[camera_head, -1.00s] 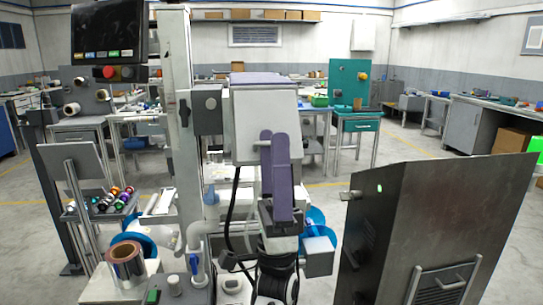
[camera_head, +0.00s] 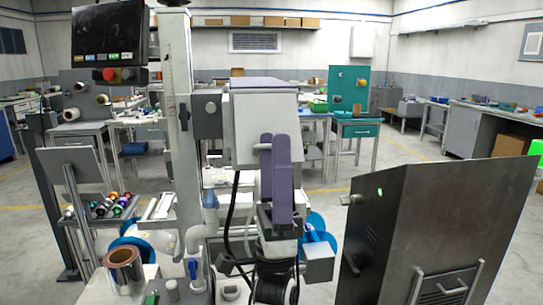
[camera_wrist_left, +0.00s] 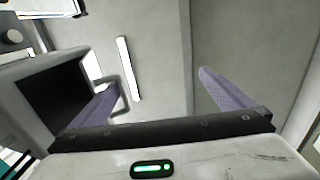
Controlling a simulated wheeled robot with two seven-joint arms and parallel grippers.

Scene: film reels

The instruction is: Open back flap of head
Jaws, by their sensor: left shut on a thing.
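The machine's head (camera_head: 210,118) is a grey box on a tall column, with a purple top (camera_head: 262,83). Its back flap (camera_head: 245,140) is a light grey panel facing me. My left gripper (camera_head: 273,138), with purple fingers, stands up from below in front of the flap. It is shut on part of the flap; the fingers hide the exact contact. In the left wrist view the fingers of the left gripper (camera_wrist_left: 158,80) stand apart in front of a grey panel (camera_wrist_left: 160,35), with a dark opening (camera_wrist_left: 52,98) at left. My right gripper is not in view.
A dark metal cabinet (camera_head: 440,220) stands close at the right. A monitor (camera_head: 108,40) hangs at upper left, above coloured rolls (camera_head: 110,205) on a stand. A copper-coloured roll (camera_head: 123,265) sits at lower left.

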